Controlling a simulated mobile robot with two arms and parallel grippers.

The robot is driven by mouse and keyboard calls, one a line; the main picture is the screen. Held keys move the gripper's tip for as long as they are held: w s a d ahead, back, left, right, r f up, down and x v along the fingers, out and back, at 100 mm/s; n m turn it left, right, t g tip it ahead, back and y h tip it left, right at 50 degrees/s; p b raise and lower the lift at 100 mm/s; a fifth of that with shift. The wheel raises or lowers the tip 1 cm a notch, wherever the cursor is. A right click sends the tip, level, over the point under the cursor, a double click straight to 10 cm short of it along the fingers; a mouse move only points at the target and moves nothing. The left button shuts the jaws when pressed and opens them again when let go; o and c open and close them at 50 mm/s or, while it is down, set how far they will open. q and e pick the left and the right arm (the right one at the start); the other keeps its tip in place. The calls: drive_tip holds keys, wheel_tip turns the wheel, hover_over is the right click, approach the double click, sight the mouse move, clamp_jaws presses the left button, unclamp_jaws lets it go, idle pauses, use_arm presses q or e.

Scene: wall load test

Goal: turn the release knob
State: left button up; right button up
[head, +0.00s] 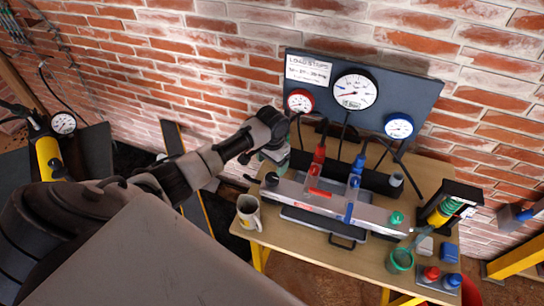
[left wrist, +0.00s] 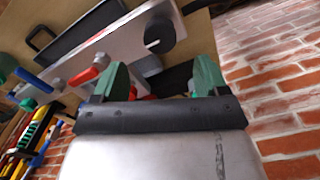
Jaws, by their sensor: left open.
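A black round knob (head: 271,179) sits at the left end of a pale manifold bar on the bench. It also shows in the left wrist view (left wrist: 160,36), just beyond my fingers. A green knob (head: 396,217) is near the bar's right end. No label tells me which one is the release knob. My left gripper (head: 274,157) is open, its green fingertips close behind and above the black knob. In the left wrist view my left gripper (left wrist: 163,84) has a clear gap between its fingers, with nothing held. My right gripper is not in view.
A gauge panel (head: 420,95) stands at the back, against the brick wall. A mug (head: 249,212) stands at the bench's left edge.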

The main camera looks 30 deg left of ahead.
use_arm(q)
drive_tip(key=shift+r, duration=1.45)
